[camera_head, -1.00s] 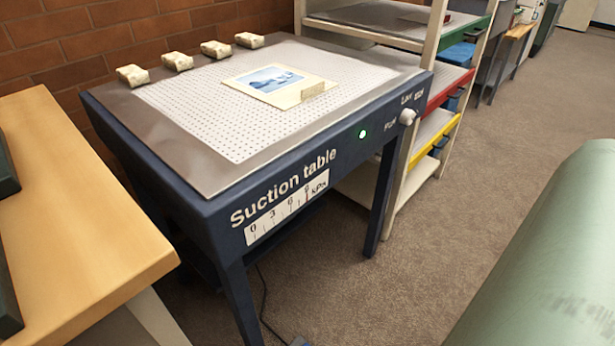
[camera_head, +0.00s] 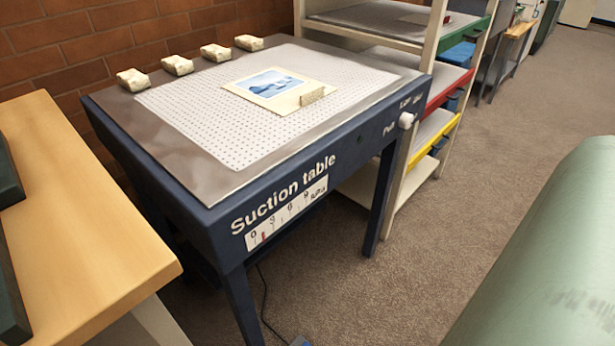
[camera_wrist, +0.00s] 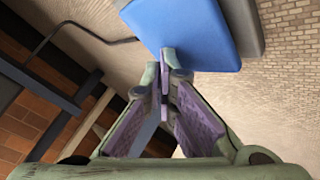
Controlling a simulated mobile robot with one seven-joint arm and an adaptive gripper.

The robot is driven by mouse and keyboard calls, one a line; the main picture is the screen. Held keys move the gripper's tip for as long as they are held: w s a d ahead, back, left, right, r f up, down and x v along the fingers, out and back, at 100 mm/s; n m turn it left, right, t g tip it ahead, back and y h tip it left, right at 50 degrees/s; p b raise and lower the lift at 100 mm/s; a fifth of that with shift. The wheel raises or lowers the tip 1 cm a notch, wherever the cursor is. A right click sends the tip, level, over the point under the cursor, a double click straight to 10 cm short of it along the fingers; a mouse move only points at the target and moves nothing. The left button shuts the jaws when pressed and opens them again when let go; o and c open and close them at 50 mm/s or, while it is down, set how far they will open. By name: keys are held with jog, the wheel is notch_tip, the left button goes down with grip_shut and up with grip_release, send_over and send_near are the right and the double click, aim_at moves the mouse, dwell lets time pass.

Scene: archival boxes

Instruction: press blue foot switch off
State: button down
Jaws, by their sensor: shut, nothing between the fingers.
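The blue foot switch (camera_wrist: 190,30) fills the top middle of the wrist view, a flat blue pedal on a grey base, with a dark cable running off to the left. Only a small piece of it (camera_head: 300,341) shows at the bottom edge of the head view. My gripper (camera_wrist: 167,62) is shut and empty, its fingertips overlapping the pedal's near edge; I cannot tell whether they touch it. The suction table (camera_head: 225,222) has no lit green lamp on its front. The red mark on its gauge (camera_head: 288,213) stands near the low end.
A mounted blue picture (camera_head: 270,83) lies on the perforated top with a small block on its edge. Several pale weights (camera_head: 178,65) stand along the back. A wooden bench (camera_head: 80,220) is at left, shelving (camera_head: 437,130) at right. Carpet is open at right.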

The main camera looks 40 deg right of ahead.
jog(key=r+p, duration=0.1)
jog(key=r, duration=0.1)
jog(key=r+p, duration=0.4)
jog(key=shift+s+a, duration=0.1)
jog(key=shift+a, duration=0.2)
dwell(0.7)
dwell(0.4)
